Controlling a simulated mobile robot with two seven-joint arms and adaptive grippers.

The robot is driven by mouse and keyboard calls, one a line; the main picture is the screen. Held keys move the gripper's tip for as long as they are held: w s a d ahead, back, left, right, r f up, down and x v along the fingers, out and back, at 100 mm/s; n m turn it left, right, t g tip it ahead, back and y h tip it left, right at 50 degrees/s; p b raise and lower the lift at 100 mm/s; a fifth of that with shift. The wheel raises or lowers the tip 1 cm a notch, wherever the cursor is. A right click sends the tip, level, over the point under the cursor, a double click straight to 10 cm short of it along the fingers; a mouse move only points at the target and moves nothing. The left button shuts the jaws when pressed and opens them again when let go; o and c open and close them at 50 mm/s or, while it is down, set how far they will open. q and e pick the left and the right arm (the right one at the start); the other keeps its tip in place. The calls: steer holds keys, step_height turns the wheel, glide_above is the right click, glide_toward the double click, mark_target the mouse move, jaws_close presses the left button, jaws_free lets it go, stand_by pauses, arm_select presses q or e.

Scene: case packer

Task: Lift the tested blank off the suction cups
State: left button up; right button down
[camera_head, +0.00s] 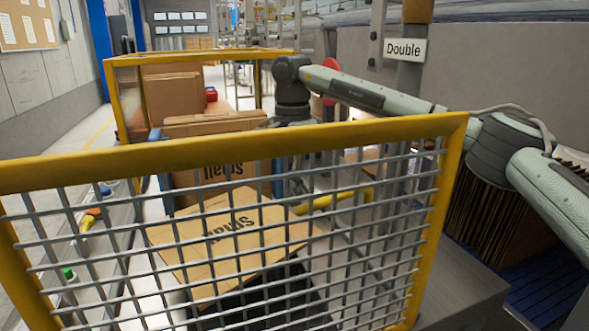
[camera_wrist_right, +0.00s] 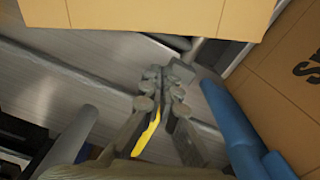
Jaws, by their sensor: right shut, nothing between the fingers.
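A flat brown cardboard blank (camera_head: 262,243) printed "Small" lies tilted behind the yellow-framed mesh guard in the head view. The suction cups cannot be made out. My right gripper (camera_head: 297,188) hangs down beyond the guard's top rail, near the blank's far right corner, partly hidden by the mesh. In the wrist view the right gripper (camera_wrist_right: 164,76) is shut and empty, with its fingertips close together. Cardboard (camera_wrist_right: 150,12) crosses the top of that view, apart from the fingertips, and printed cardboard (camera_wrist_right: 283,72) is at the right. My left gripper is not in view.
The yellow mesh guard (camera_head: 250,147) fills the foreground. Behind it stand printed cardboard (camera_head: 250,186) and stacked cartons (camera_head: 172,97) inside another yellow frame. A yellow bar (camera_head: 335,199) lies right of my right gripper.

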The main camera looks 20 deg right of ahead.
steer(key=a, duration=0.1)
steer(key=s+a, duration=0.1)
steer(key=a, duration=0.1)
steer(key=shift+a+r, duration=0.2)
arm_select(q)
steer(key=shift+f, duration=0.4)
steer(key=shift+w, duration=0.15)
arm_select(e)
steer(key=shift+a, duration=0.1)
